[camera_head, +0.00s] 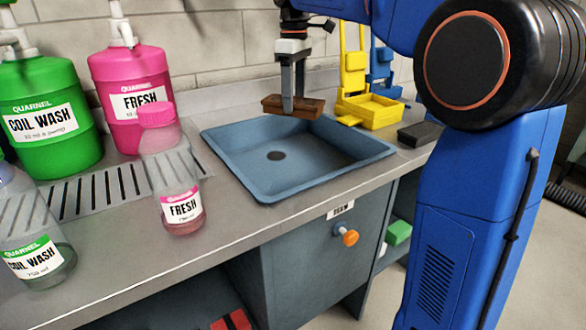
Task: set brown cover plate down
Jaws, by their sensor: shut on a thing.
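The brown cover plate (272,104) is a small flat reddish-brown block at the upper middle of the head view. My gripper (293,107) points down with its fingers shut on the plate. The plate appears over the back rim of the blue sink basin (225,150). Whether it touches the rim or hangs above it, I cannot tell.
A yellow holder (372,112), a blue holder (381,68) and a dark block (420,134) are right of the sink. A pink-capped FRESH bottle (170,170), a COIL WASH bottle (35,235) and green (50,150) and pink (125,65) jugs stand left.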

